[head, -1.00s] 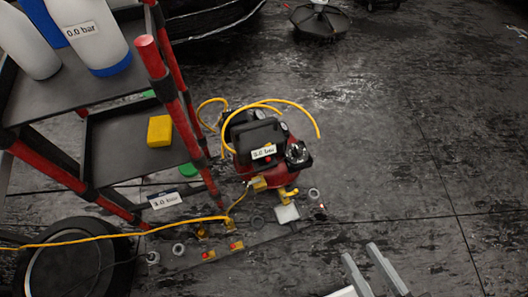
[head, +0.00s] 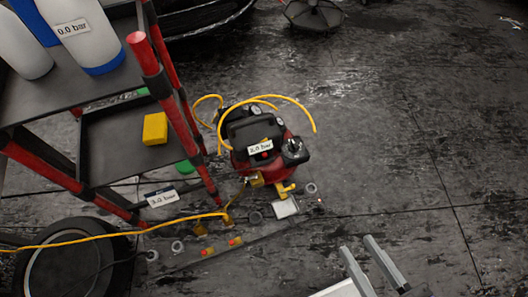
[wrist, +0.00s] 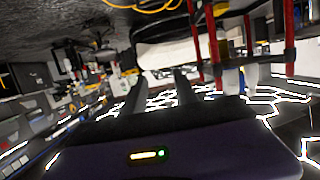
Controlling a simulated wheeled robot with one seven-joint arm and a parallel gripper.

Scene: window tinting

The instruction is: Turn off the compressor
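The compressor (head: 272,165) is a red and black machine on the dark floor, near the middle of the head view. It has a "3.0 bar" label (head: 260,147), a small red button (head: 265,155) just under the label, gauges and a yellow hose (head: 290,101). My gripper (head: 357,243) is at the lower right of the head view, in front and to the right of the compressor and apart from it. Its two grey fingers are spread with nothing between them. The wrist view also shows the gripper's two dark fingers (wrist: 158,82) apart and empty.
A red-framed shelf cart (head: 100,140) with bottles and a yellow block (head: 155,128) stands left of the compressor. A yellow cable (head: 110,235) and several small fittings lie on the floor in front. A round black object (head: 75,260) is at lower left. The right floor is clear.

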